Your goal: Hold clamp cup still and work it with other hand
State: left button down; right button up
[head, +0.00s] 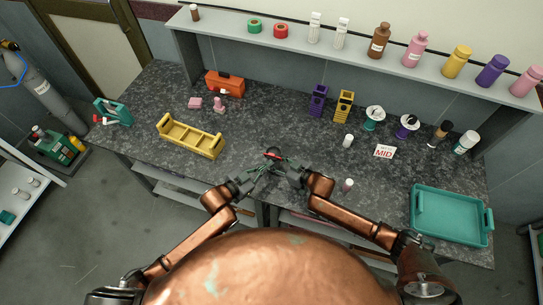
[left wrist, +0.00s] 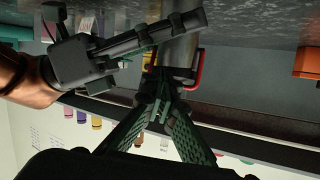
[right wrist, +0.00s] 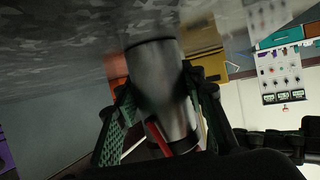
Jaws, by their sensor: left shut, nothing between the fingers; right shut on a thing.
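The clamp cup is a grey metal cylinder with a red lever. In the head view its red part (head: 272,153) shows small between my two grippers, near the front of the bench. My right gripper (head: 284,166) is shut on the cup; in the right wrist view the cylinder (right wrist: 158,85) stands between its green fingers, with the red lever (right wrist: 158,138) low on it. My left gripper (head: 264,170) is shut and empty. In the left wrist view its closed fingertips (left wrist: 163,84) are just at the cup (left wrist: 178,52), beside the red lever (left wrist: 198,70); whether they touch is unclear.
A yellow rack (head: 190,137) stands to the left and a teal tray (head: 450,216) to the right. A white bottle (head: 348,141), a small vial (head: 347,185) and a MID card (head: 384,152) lie right of the grippers. Purple (head: 318,100) and yellow (head: 343,106) holders stand behind.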

aim_at(270, 156)
pick_arm(q)
jog(key=shift+w, duration=0.1)
jog(key=shift+w+d+r, duration=0.1)
jog(key=shift+w+r, duration=0.1)
jog(key=shift+w, duration=0.1)
jog(key=shift+w, duration=0.15)
dwell(0.6)
